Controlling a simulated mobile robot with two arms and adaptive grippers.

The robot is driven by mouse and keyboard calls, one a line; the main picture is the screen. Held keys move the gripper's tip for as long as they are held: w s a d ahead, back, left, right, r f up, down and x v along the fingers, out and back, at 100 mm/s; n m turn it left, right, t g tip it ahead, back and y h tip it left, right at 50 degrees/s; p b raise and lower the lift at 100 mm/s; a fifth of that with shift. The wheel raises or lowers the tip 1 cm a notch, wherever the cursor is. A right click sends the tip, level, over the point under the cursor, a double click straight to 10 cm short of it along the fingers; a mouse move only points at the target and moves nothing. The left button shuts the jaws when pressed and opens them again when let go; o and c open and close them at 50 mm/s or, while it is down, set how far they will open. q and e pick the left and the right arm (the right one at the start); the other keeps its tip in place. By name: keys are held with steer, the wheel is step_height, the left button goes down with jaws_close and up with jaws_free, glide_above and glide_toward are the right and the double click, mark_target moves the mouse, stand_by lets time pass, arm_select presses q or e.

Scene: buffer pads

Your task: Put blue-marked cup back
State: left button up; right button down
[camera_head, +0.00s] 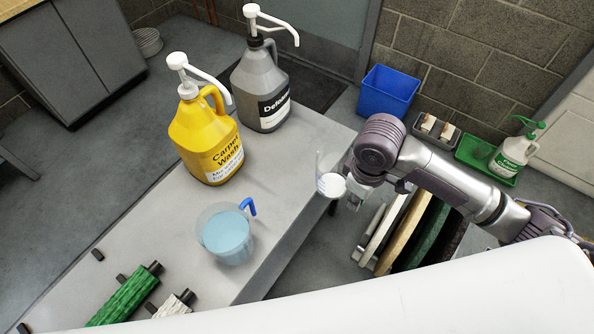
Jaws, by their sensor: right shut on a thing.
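A small clear cup (327,180), whitish at its bottom, is at the right edge of the grey table (290,200). My right gripper (347,191) is shut on it from the right; the fingertips are small and partly hidden. I cannot make out a blue mark on this cup. A clear jug (226,238) with a blue handle holds pale blue liquid and stands on the table to the lower left. My left gripper is not in view.
A yellow Carpet Wash bottle (205,140) and a grey pump bottle (261,88) stand on the table. Green (122,297) and white (175,306) rollers lie at its near end. On the floor are a blue bin (387,92), a green tray (478,157) and round pads (402,232).

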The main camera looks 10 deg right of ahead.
mark_target(328, 166)
steer(key=w+a+f+n, duration=0.1)
steer(key=w+f, duration=0.1)
steer(key=w, duration=0.2)
steer(key=w+a+f+n+b, duration=0.1)
steer(key=w+f+n, duration=0.1)
steer(key=w, duration=0.3)
steer(key=w+f+n+b, duration=0.1)
steer(key=w+f, duration=0.1)
steer(key=w, duration=0.2)
steer(key=shift+w+a, duration=0.4)
steer(key=shift+w+f+n, duration=0.15)
steer(key=shift+f+n, duration=0.05)
steer(key=shift+n, duration=0.1)
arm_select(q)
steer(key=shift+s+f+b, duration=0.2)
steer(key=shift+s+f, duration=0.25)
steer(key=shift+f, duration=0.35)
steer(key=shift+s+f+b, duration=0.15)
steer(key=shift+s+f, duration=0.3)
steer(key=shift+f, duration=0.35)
arm_select(e)
steer(key=shift+f, duration=1.95)
steer(key=shift+f, duration=0.1)
steer(key=c, duration=1.2)
jaws_free()
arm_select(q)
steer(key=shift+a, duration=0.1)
